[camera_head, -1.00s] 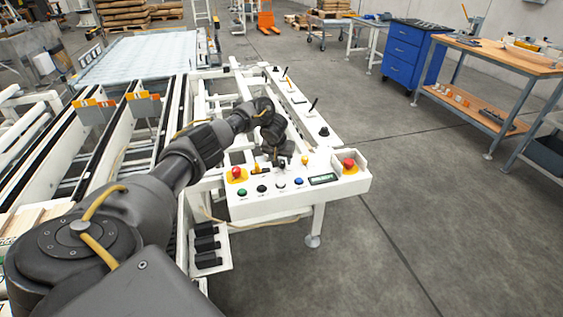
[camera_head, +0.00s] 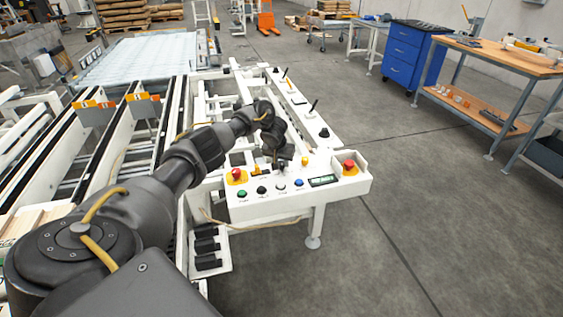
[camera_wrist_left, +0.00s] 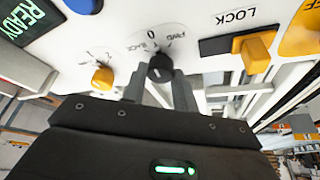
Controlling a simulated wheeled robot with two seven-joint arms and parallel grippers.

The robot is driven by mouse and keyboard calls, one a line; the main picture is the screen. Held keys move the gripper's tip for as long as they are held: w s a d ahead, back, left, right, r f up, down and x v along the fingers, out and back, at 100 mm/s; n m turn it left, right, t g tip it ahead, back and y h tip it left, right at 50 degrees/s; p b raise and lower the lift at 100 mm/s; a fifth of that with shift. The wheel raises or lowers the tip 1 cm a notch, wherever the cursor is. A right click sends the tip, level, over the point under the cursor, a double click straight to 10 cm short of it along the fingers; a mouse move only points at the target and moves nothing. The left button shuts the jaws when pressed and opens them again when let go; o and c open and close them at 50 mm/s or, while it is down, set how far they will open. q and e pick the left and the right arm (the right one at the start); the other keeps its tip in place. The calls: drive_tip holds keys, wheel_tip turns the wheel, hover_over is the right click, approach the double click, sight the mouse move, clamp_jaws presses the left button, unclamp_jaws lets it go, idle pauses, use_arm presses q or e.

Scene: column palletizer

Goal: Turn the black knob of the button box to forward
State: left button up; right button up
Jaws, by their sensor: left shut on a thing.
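The white button box (camera_head: 345,187) stands at the front end of the machine frame. Its black knob (camera_wrist_left: 160,68) shows in the left wrist view, on a round white dial plate marked 0 with words beside it. My left gripper (camera_wrist_left: 159,90) is shut on the black knob, one finger on each side of it. In the head view the left gripper (camera_head: 282,164) reaches down to the back of the panel and hides the knob. Which mark the knob points to is hard to tell. My right gripper is not in view.
Beside the knob are a yellow knob (camera_wrist_left: 103,77) and an orange lock switch (camera_wrist_left: 252,50). Red emergency buttons sit at the panel's left (camera_head: 236,173) and right (camera_head: 349,165). A row of coloured buttons and a green display (camera_head: 323,180) line the front. Open floor lies to the right.

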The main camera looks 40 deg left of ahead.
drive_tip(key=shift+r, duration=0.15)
use_arm(q)
drive_tip(key=shift+s+a+m+h+p, duration=0.1)
drive_tip(key=shift+m+h+p, duration=0.35)
drive_tip(key=shift+m, duration=0.75)
drive_tip(key=shift+f+m+h, duration=0.1)
drive_tip(key=shift+m+h, duration=0.25)
drive_tip(key=shift+m, duration=0.55)
drive_tip(key=shift+f+m+h+b, duration=0.1)
drive_tip(key=shift+m+h+b, duration=0.2)
drive_tip(key=shift+m+b, duration=0.35)
drive_tip(key=shift+a+m+b, duration=0.1)
drive_tip(key=shift+m+b, duration=0.2)
drive_tip(key=shift+m, duration=0.15)
drive_tip(key=shift+m+h+b, duration=0.5)
drive_tip(key=shift+m+b, duration=0.5)
drive_tip(key=shift+b, duration=0.15)
drive_tip(key=shift+m, duration=0.3)
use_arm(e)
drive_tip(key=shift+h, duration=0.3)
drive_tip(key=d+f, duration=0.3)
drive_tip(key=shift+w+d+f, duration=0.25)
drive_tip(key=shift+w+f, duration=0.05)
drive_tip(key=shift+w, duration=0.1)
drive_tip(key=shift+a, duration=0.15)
